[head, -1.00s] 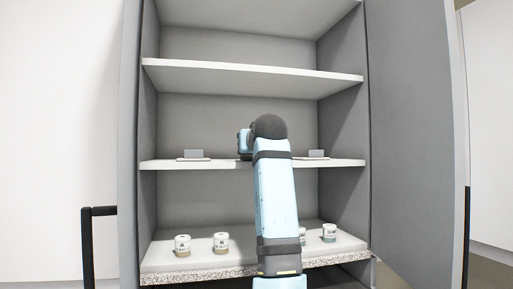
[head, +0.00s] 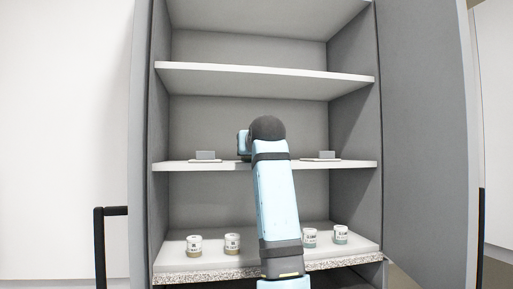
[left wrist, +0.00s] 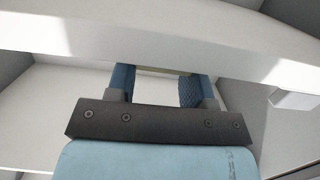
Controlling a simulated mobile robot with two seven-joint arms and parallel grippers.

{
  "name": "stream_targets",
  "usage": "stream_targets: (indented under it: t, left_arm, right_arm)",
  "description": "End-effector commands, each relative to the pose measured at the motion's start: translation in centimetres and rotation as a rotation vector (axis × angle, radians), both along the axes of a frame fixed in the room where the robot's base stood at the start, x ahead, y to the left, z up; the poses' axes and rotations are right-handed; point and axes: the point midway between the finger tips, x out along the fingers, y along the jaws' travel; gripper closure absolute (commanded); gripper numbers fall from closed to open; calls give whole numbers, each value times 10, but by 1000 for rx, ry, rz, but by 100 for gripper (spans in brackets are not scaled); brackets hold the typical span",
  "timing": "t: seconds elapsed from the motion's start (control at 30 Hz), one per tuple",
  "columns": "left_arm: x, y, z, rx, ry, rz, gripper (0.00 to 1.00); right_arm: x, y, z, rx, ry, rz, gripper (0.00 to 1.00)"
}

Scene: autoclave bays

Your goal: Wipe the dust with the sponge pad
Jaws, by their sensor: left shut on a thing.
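My left gripper (left wrist: 156,74) shows in the left wrist view with its two blue fingers apart. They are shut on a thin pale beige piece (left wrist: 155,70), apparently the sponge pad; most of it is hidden. In the head view my left arm reaches up the middle towards the middle shelf (head: 225,166), and its gripper is hidden behind the arm. I cannot make out any dust clearly. The bottom shelf (head: 215,268) has a speckled front edge. My right gripper is not in view.
Several small labelled jars (head: 194,245) (head: 341,235) stand on the bottom shelf. The upper shelf (head: 260,78) is bare. An open grey door (head: 425,130) stands at right.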

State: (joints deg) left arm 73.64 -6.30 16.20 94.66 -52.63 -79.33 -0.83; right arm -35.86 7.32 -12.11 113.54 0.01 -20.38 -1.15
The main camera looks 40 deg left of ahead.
Motion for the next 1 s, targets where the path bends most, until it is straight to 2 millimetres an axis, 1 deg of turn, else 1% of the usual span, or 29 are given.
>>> stream_targets:
  t: [0.3, 0.57, 0.73, 1.0]
  left_arm:
    - [-1, 8, -1, 1, 0, 4, 74]
    - [-1, 8, -1, 1, 0, 4, 74]
    - [4, 4, 0, 2, 1, 3, 74]
    - [16, -6, -1, 1, 2, 2, 74]
  right_arm:
    - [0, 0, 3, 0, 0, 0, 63]
    - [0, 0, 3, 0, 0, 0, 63]
    - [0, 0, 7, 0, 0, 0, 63]
    - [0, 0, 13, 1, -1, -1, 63]
